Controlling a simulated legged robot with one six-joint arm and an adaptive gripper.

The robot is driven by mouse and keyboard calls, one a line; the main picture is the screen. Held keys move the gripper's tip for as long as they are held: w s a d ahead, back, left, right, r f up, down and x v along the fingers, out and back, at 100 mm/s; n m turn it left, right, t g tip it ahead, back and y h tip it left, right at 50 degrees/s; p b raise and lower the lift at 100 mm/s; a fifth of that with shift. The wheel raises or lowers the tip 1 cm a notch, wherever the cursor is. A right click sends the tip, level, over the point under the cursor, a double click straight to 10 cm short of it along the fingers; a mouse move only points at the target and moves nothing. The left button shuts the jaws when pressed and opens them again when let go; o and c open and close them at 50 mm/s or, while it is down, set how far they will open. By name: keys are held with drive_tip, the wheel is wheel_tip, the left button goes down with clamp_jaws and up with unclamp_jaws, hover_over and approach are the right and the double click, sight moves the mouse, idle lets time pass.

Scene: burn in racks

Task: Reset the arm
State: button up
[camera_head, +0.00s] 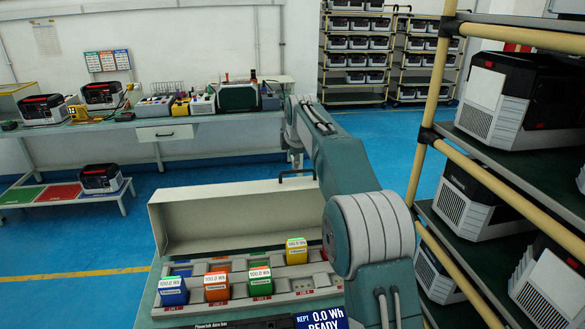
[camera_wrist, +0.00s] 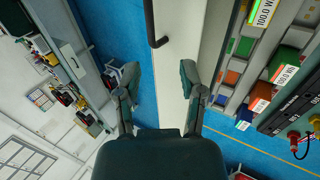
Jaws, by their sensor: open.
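My arm (camera_head: 345,160) reaches up and forward from the lower right in the head view. Its far end is over the back of a tester case, and my gripper is mostly hidden there. In the wrist view my gripper (camera_wrist: 160,72) is open, its two fingers apart with nothing between them. The cream raised lid (camera_head: 225,222) of the case, with a black handle (camera_wrist: 158,42), lies beyond the fingers. I cannot tell whether they touch it.
The case tray holds a blue block (camera_head: 172,291), an orange block (camera_head: 217,287), a green block (camera_head: 260,282) and a yellow block (camera_head: 296,251). A rack with tan posts (camera_head: 432,110) stands close on the right.

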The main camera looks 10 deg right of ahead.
drive_tip(key=shift+v, duration=1.1)
drive_tip(key=s+r+m, duration=0.3)
drive_tip(key=s+m, duration=0.2)
drive_tip(key=s, duration=0.7)
drive_tip(key=s+r+m, duration=0.2)
drive_tip(key=s+m, duration=0.2)
drive_tip(key=s, duration=0.8)
drive_tip(key=s+f+m, duration=0.4)
drive_tip(key=s+f, duration=0.1)
drive_tip(key=s, duration=0.6)
drive_tip(key=s+d+f+m, duration=0.1)
drive_tip(key=s+f+m, duration=0.4)
drive_tip(key=s, duration=0.7)
drive_tip(key=shift+d+f, duration=0.15)
drive_tip(key=shift+f, duration=0.2)
